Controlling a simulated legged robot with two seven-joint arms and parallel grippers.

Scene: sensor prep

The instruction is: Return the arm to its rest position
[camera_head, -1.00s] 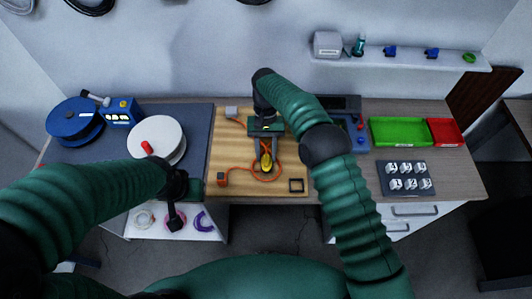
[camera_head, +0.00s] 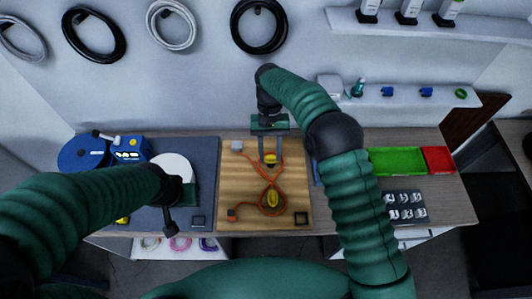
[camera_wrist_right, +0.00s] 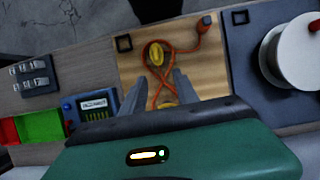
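My right gripper (camera_head: 270,163) is above the wooden board (camera_head: 240,190), with its fingers pointing down. In the right wrist view its two fingers (camera_wrist_right: 158,82) are wide apart with nothing gripped. An orange cable (camera_head: 262,181) lies looped on the board. One yellow piece (camera_head: 272,199) is inside the loop, and another yellow piece (camera_head: 270,158) shows between the fingers in line of sight. The yellow pieces also show in the right wrist view (camera_wrist_right: 157,54), one partly hidden by my gripper. My left gripper (camera_head: 170,219) is over the dark mat at left; its finger opening is unclear.
A white spool (camera_head: 172,168), blue spool (camera_head: 84,155) and blue device (camera_head: 130,148) stand at left. Green (camera_head: 397,160) and red (camera_head: 438,160) bins and a dark tray of small parts (camera_head: 405,205) are at right. A shelf (camera_head: 410,97) and hanging cable coils (camera_head: 258,25) are behind.

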